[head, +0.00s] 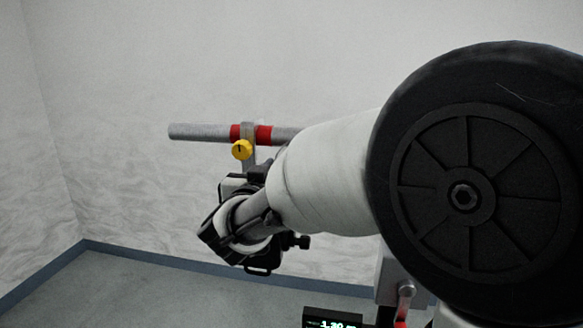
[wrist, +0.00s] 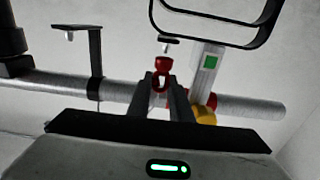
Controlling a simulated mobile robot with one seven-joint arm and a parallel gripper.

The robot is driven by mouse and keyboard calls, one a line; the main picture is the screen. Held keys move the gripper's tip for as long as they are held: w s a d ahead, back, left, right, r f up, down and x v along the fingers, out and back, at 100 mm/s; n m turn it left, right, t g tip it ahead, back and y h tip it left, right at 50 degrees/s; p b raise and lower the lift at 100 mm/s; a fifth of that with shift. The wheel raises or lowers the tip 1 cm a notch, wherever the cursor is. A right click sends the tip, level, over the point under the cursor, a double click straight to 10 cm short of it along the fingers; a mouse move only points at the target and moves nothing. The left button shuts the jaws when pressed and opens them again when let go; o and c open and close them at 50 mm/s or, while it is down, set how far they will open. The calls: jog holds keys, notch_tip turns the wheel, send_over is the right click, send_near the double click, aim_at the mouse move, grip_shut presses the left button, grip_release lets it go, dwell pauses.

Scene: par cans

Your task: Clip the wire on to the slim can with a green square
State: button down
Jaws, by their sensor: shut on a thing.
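In the wrist view my gripper (wrist: 163,84) is shut on a small red clip (wrist: 163,64), which stands up between the two dark fingertips. A dark tip shows just above the clip; I cannot tell whether it touches. The green square (wrist: 211,62) is on a pale upright hanger (wrist: 203,82), right of my gripper. A black looped frame (wrist: 232,40) is at the top, above my fingers. The can's body is not clear in the wrist view. In the head view dark parts (head: 237,248) crowd below the hanger (head: 249,165), and my arm hides my fingertips. The wire cannot be made out.
A grey pipe (head: 200,132) with red bands runs across behind my arm. A yellow knob (head: 242,150) sits at the hanger. In the wrist view a black bracket (wrist: 95,62) stands by the pipe at the left. Pale walls and open floor (head: 110,290) lie around.

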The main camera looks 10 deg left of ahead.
jog(key=shift+f+b, duration=0.6)
jog(key=shift+f, duration=0.4)
dwell(1.1)
jog(key=c, duration=1.5)
grip_release()
